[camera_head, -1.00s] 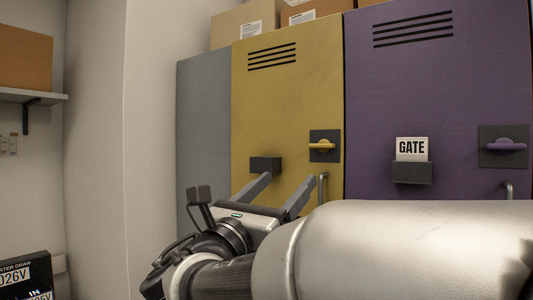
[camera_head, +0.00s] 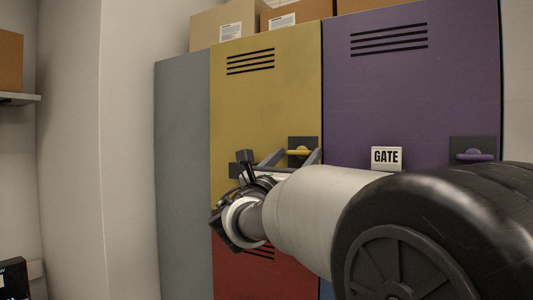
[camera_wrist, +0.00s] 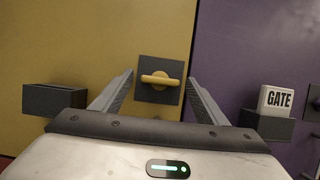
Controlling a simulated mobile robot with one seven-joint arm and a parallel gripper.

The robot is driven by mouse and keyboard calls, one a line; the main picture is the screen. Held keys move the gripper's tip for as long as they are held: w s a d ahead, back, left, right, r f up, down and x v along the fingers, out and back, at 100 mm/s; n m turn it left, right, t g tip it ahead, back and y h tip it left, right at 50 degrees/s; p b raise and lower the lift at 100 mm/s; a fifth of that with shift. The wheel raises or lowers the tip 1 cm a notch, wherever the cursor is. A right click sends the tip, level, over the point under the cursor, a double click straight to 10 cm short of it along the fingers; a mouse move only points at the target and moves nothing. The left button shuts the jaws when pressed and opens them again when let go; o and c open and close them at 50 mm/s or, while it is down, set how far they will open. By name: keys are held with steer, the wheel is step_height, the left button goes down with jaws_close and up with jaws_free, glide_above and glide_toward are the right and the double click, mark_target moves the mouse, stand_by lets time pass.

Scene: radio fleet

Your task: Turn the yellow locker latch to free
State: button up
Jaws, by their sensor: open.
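The yellow locker (camera_head: 266,95) stands between a grey side panel and the purple locker. Its yellow latch (camera_wrist: 160,80) sits on a dark square plate in the wrist view, with the handle lying about level. The latch also shows in the head view (camera_head: 301,152), partly near my finger. My gripper (camera_wrist: 160,82) is open, with one finger on each side of the latch plate in the wrist view. Nothing is between the fingers that I can see held. The gap in depth between fingertips and latch is hard to tell.
The purple locker (camera_head: 415,95) is on the right, with a purple latch (camera_head: 474,155) and a GATE card (camera_wrist: 277,99) in a dark holder. A dark empty holder (camera_wrist: 55,100) is on the yellow door, left of my gripper. Boxes (camera_head: 297,14) stand on top.

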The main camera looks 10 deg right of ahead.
steer(key=shift+w+d+r, duration=0.1)
steer(key=shift+w, duration=0.1)
steer(key=c, duration=1.1)
steer(key=shift+o, duration=0.2)
